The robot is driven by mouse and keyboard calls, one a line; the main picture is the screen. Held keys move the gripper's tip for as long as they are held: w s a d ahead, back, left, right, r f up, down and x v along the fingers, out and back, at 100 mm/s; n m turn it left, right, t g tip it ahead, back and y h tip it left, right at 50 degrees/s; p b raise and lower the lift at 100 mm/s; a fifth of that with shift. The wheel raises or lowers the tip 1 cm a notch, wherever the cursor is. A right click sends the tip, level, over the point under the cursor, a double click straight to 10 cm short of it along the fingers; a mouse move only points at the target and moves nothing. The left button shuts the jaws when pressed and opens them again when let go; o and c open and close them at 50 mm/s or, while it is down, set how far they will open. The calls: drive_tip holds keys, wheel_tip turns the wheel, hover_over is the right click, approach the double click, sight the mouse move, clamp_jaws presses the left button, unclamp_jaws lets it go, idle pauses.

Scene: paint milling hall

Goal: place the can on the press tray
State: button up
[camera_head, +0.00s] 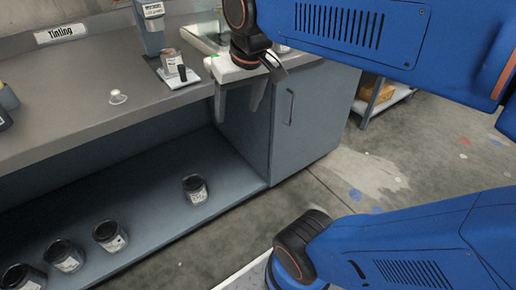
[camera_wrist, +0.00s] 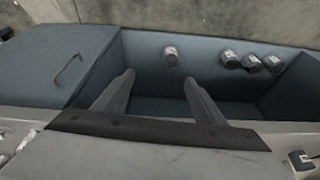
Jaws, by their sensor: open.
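Several dark cans with pale labels stand on the lower shelf in the head view. One can (camera_head: 195,189) stands apart, right of the row, and it also shows in the wrist view (camera_wrist: 171,56), beyond my fingers. My gripper (camera_head: 238,115) is at the counter's front edge with its fingers pointing down, open and empty. Its two fingers are spread apart in the wrist view (camera_wrist: 158,76). A grey press-like device (camera_head: 150,28) with a label stands on the counter. I cannot tell which surface is the press tray.
The grey counter (camera_head: 95,112) overhangs the open shelf (camera_head: 150,210). A closed cabinet (camera_head: 310,115) adjoins on the right. The floor to the right is mostly clear.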

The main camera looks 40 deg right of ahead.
drive_tip(key=s+f+t, duration=0.1)
drive_tip(key=s+f, duration=0.6)
drive_tip(key=f, duration=0.2)
drive_tip(key=shift+d+f+n, duration=0.25)
drive_tip(key=shift+d+n, duration=0.15)
drive_tip(key=shift+d, duration=0.05)
